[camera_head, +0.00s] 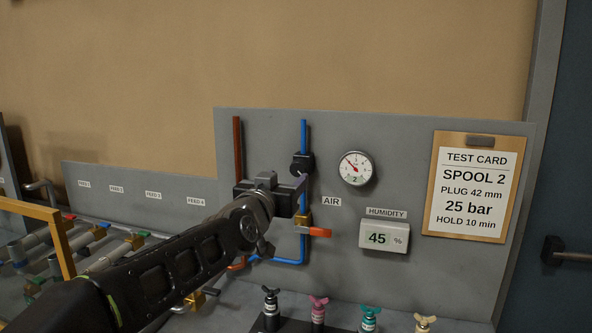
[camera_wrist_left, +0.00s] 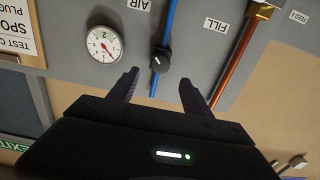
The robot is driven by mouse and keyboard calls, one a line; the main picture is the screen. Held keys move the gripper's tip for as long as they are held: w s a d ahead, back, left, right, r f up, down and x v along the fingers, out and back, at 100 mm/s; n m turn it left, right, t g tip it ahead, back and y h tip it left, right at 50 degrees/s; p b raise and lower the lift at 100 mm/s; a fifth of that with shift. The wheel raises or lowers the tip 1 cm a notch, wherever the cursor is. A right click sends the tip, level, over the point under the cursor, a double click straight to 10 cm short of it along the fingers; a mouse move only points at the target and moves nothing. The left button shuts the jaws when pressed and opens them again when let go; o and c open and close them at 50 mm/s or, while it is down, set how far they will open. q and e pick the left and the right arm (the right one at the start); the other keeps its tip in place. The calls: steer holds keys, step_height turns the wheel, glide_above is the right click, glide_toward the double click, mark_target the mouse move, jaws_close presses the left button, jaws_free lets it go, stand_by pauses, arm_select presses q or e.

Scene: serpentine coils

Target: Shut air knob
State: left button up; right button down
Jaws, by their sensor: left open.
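The air knob (camera_head: 302,164) is a small black round knob on the blue pipe (camera_head: 303,133), on the grey panel above the AIR label (camera_head: 331,201). In the left wrist view the knob (camera_wrist_left: 160,60) shows with a white mark, just beyond and between the fingertips. My left gripper (camera_head: 300,184) is in front of the panel, just below the knob in the head view. In the left wrist view my left gripper (camera_wrist_left: 160,82) is open with nothing between its fingers. They look apart from the knob. My right gripper is in neither view.
A red-handled valve (camera_head: 316,232) is on the blue pipe below. A round gauge (camera_head: 356,168) and humidity display (camera_head: 384,236) are to the right. A copper pipe (camera_wrist_left: 236,63) runs beside the fingers. Several coloured knobs (camera_head: 318,310) stand below.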

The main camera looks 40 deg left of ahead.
mark_target(297, 168)
arm_select(q)
steer(key=p+x, duration=0.1)
steer(key=x, duration=0.6)
steer(key=shift+w+p, duration=0.25)
steer(key=shift+p, duration=0.1)
steer(key=shift+a, duration=0.1)
steer(key=shift+c, duration=0.5)
jaws_close()
